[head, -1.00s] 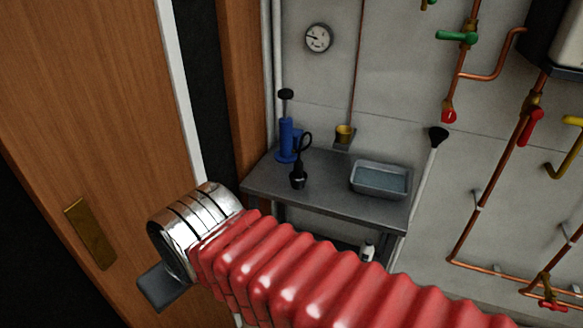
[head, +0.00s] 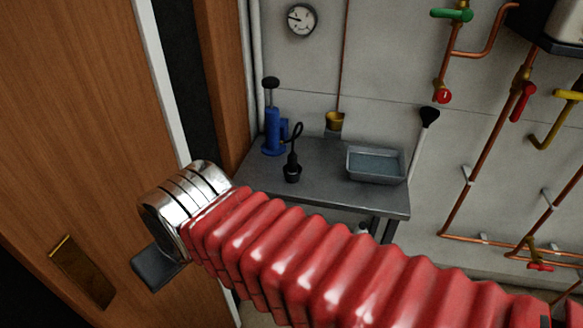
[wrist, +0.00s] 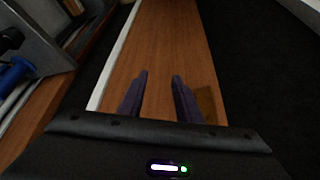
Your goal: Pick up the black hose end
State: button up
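The black hose end (head: 292,172) stands upright on the grey bench (head: 320,190), with a thin black hose looping up from its top. It is just right of the blue pump (head: 274,132) with its black handle. My gripper (wrist: 160,76) is open and empty in the wrist view, its two dark fingers apart over the wooden door. In the head view, a dark finger of it (head: 158,268) shows left of and nearer than the bench, well apart from the hose end. A blue part, likely the pump, shows at the left of the wrist view (wrist: 15,72).
Copper pipes with valves run along the right wall.

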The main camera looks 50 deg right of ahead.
jog(key=shift+o, duration=1.4)
jog(key=shift+w+f, duration=0.1)
jog(key=shift+o, duration=0.4)
jog(key=shift+w+d+f+m+y, duration=0.3)
jog(key=shift+f+m, duration=0.2)
jog(key=shift+m, duration=0.5)
jog(key=w+d+f+m+t+y, duration=0.35)
jog(key=w+d+m, duration=0.85)
jog(key=d+m, duration=0.6)
jog(key=s+d+f+m+t+h, duration=0.1)
jog(key=s+d+f+m+h, duration=0.1)
jog(key=d+m, duration=0.4)
jog(key=s+d+f+m+t+h, duration=0.1)
jog(key=s+d+f+m+h, duration=0.1)
jog(key=s+d+m+h, duration=0.2)
jog(key=s+d+f+m+t+h, duration=0.1)
jog(key=s+d+f+m+h, duration=0.1)
jog(key=d+m, duration=0.8)
jog(key=s+d+h, duration=0.1)
jog(key=d, duration=0.6)
jog(key=shift+s+d+f, duration=0.15)
jog(key=shift+s+d, duration=0.05)
jog(key=shift+d, duration=0.15)
jog(key=shift+w, duration=0.1)
